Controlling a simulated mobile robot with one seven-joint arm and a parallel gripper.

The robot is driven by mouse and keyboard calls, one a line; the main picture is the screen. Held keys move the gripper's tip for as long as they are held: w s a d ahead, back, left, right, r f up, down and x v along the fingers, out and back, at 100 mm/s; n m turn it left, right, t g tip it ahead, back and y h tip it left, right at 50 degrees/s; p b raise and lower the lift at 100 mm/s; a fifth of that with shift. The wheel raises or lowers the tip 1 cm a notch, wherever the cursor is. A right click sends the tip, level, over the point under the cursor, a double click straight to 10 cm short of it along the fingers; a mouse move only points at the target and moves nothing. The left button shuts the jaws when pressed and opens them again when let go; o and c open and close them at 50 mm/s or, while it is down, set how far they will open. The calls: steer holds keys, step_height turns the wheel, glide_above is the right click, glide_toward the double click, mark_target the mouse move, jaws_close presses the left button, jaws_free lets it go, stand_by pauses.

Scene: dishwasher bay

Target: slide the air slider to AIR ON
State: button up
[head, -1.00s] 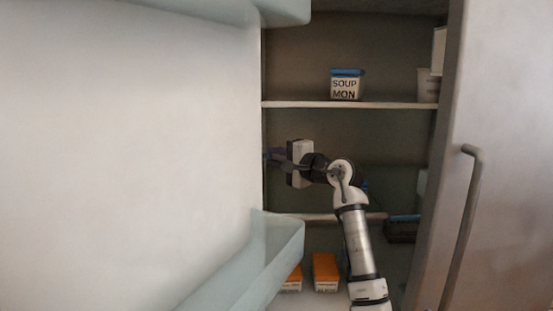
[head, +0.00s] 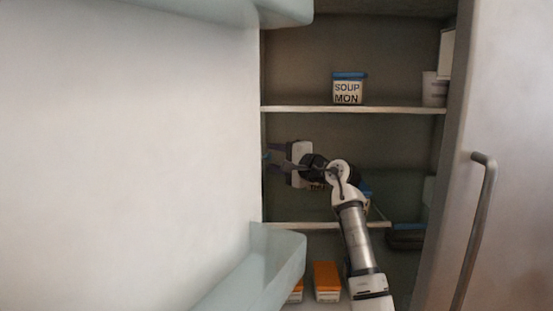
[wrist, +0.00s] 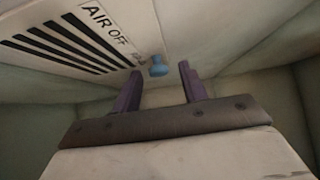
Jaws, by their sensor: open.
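The air slider's blue knob (wrist: 158,67) shows in the wrist view, just beyond and between the tips of my gripper (wrist: 158,82). A white vent panel (wrist: 75,35) with dark slots and the words AIR OFF lies to its left; the knob sits near the panel's right end. My gripper is open, its two dark fingers on either side of the knob's line; I cannot tell whether they touch it.
A tub marked SOUP MON (head: 348,90) stands on the upper shelf (head: 330,109). Orange-topped boxes (head: 327,280) sit low down. A large white door (head: 125,150) with a bin (head: 265,265) fills the left. A steel door with a handle (head: 480,230) is at right.

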steer(key=b+v, duration=0.4)
steer(key=v, duration=0.9)
steer(key=shift+s+d, duration=0.25)
steer(key=shift+s, duration=0.05)
